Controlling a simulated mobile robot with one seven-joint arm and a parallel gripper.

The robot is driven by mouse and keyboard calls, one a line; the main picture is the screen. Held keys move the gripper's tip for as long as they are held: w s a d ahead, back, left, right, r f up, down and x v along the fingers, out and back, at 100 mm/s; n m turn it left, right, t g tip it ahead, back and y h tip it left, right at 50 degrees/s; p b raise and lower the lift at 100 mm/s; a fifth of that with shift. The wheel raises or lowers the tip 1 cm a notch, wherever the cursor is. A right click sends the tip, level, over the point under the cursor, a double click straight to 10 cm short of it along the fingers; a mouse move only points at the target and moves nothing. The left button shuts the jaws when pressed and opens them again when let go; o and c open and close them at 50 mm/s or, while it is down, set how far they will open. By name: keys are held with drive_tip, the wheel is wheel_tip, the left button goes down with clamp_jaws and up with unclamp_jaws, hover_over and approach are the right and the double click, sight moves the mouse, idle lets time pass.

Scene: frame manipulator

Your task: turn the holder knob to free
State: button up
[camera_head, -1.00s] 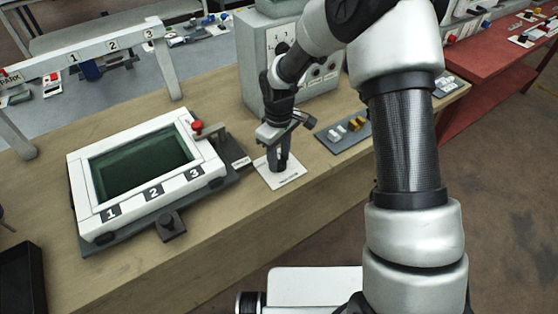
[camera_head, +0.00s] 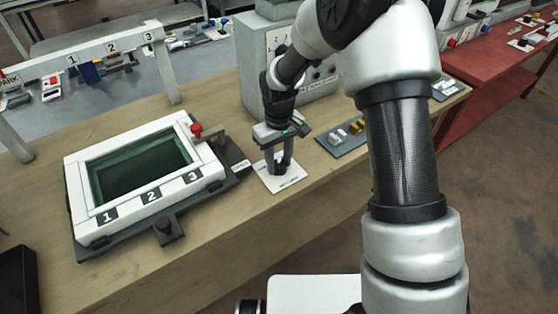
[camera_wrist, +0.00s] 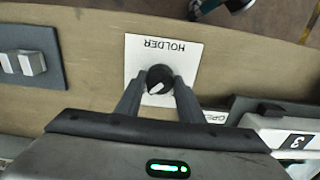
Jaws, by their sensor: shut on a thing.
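The holder knob (camera_wrist: 158,79) is a round black knob with a white pointer mark, standing on a white plate labelled HOLDER (camera_wrist: 138,56). The plate (camera_head: 292,184) also shows on the wooden bench in the head view. My gripper (camera_wrist: 158,84) is right over the plate, its two grey fingers shut on opposite sides of the knob.
A white frame (camera_head: 150,195) with a dark green panel, labels 1, 2, 3 and a red knob (camera_head: 196,129) lies left of the plate. A grey tray (camera_head: 345,138) with small blocks lies to the right. A grey control box (camera_head: 255,75) stands behind.

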sight(279, 161)
drive_tip(key=o, duration=1.1)
drive_tip(key=shift+c, duration=0.2)
wheel_tip(279, 161, up, 18)
drive_tip(key=p, duration=0.1)
drive_tip(key=shift+f, duration=0.25)
